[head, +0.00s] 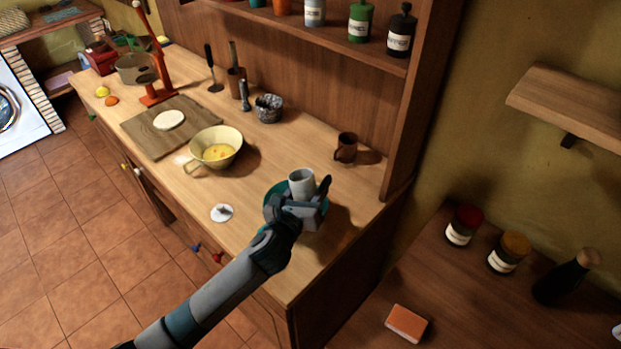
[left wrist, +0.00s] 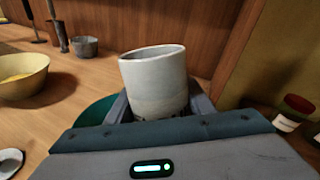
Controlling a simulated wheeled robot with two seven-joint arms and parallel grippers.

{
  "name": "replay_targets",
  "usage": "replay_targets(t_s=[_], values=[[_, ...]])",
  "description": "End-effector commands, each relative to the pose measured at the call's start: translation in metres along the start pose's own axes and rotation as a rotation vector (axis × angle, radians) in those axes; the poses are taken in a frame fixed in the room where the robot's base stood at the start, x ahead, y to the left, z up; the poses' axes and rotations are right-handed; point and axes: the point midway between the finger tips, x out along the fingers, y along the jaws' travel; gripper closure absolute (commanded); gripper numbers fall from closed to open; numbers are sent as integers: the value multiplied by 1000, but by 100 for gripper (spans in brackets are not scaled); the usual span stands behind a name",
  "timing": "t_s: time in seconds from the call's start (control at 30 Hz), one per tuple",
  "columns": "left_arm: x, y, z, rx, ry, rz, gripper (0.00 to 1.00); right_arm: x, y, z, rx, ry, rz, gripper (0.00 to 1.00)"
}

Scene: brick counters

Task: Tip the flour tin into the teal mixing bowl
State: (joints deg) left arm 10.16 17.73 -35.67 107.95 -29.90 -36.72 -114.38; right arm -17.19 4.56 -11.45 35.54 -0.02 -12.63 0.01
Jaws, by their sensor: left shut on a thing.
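The flour tin (head: 302,184) is a pale grey-white cylinder. My left gripper (head: 300,199) is shut on it at the right part of the counter. In the left wrist view the tin (left wrist: 154,82) stands between the fingers, tilted slightly, its open rim up; its contents cannot be seen. The teal mixing bowl (head: 270,192) is mostly hidden behind my gripper and the tin; its rim also shows in the left wrist view (left wrist: 95,113), below and left of the tin. The tin appears to be over or beside the bowl. My right gripper is not in view.
A cream bowl (head: 230,139) with yellow contents stands left on the wooden counter (head: 275,265). A white lid-like disc (head: 222,212) lies near the front edge. A brown mug (head: 345,147) stands behind; a grey pot (head: 268,108) and a board (head: 140,130) are farther left.

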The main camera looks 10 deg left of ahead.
Motion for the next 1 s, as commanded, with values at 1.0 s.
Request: replay_targets(t_s=[1.0], values=[[-15,-29,-2,-826,458,-3,84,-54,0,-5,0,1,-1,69]])
